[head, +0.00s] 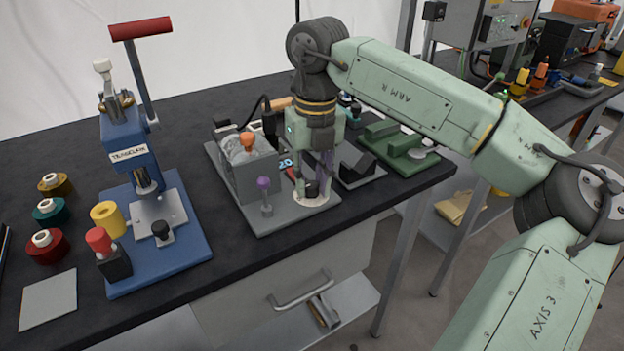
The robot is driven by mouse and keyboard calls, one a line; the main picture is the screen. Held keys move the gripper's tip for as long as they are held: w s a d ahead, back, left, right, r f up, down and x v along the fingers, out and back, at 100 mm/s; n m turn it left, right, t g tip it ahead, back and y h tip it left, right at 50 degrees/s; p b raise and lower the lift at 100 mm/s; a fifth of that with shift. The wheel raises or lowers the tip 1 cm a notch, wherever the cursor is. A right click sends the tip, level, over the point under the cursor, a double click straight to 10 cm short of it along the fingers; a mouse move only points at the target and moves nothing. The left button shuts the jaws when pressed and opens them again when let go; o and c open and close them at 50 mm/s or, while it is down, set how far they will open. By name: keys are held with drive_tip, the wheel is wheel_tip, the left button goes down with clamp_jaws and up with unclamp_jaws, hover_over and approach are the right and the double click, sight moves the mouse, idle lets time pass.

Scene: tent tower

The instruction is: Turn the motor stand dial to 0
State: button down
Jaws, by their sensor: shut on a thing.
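The motor stand (250,183) is a grey unit with a base plate, near the front edge of the dark bench in the head view. An orange-topped knob (247,141) and a purple-topped lever (264,190) stand on it. My gripper (312,184) points down over the right part of the stand. Its jaws are shut on a small dark round piece (311,188) low on the base plate, which appears to be the dial. The fingers cover much of it, and its pointer and scale cannot be read. A blue marking beside the fingers is partly hidden.
A blue press (130,140) with a red handle stands to the left, with coloured spools (47,245) beside it. A green fixture (405,145) stands right of the stand. Bare bench lies between press and stand. A drawer handle (300,292) juts out below.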

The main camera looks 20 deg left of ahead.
sight(314, 184)
drive_tip(key=c, duration=1.3)
unclamp_jaws()
drive_tip(key=shift+c, duration=0.2)
drive_tip(key=shift+r, duration=0.1)
wheel_tip(314, 184, up, 12)
drive_tip(key=shift+d, duration=0.15)
drive_tip(key=shift+w, duration=0.1)
